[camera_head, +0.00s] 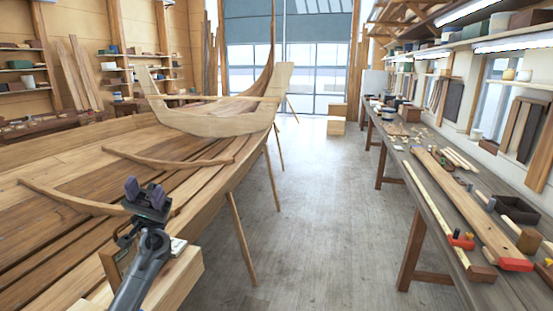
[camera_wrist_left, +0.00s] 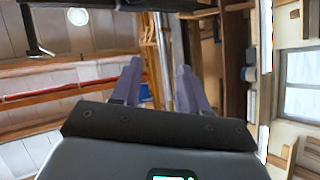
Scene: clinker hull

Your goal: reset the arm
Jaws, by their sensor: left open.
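My left gripper (camera_head: 146,194) stands raised at the lower left of the head view, in front of the wooden boat hull. Its two purple-grey fingers point up and are apart, with nothing between them. In the left wrist view the same gripper (camera_wrist_left: 157,82) shows two spread fingers with only distant background between them. My left arm comes up from the bottom edge of the head view. My right gripper does not show in either view.
The clinker hull (camera_head: 75,172) fills the left, propped on slanted legs. A long workbench (camera_head: 425,205) on the right carries planks, clamps and a dark tray (camera_head: 517,210). The floor (camera_head: 310,200) between them is clear. Boxes (camera_head: 336,125) stand at the back.

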